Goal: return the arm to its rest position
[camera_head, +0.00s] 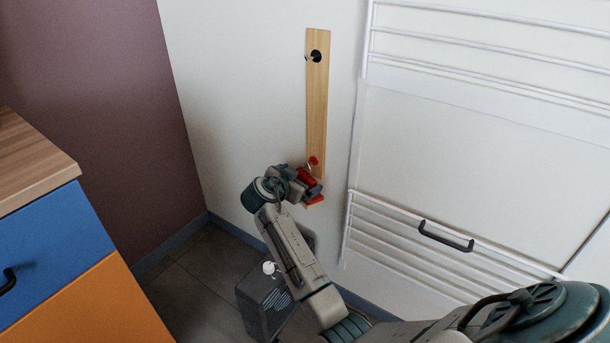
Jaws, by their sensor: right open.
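My right arm (288,252) comes in from the lower right and reaches up to the white wall. My right gripper (312,188) has red-and-grey fingers and is open at the lower end of a wooden strip (317,105) on the wall. A small red piece (313,160) shows on the strip just above the fingers. I cannot tell whether the fingers touch the strip, and the arm hides part of its lower end. My left gripper is not in view.
A black hook (316,56) is near the strip's top. A white rack (440,232) with a dark handle (446,236) is on the right. A cabinet with a blue drawer (50,240) stands left. A dark box (262,300) with a white cap is on the floor behind my arm.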

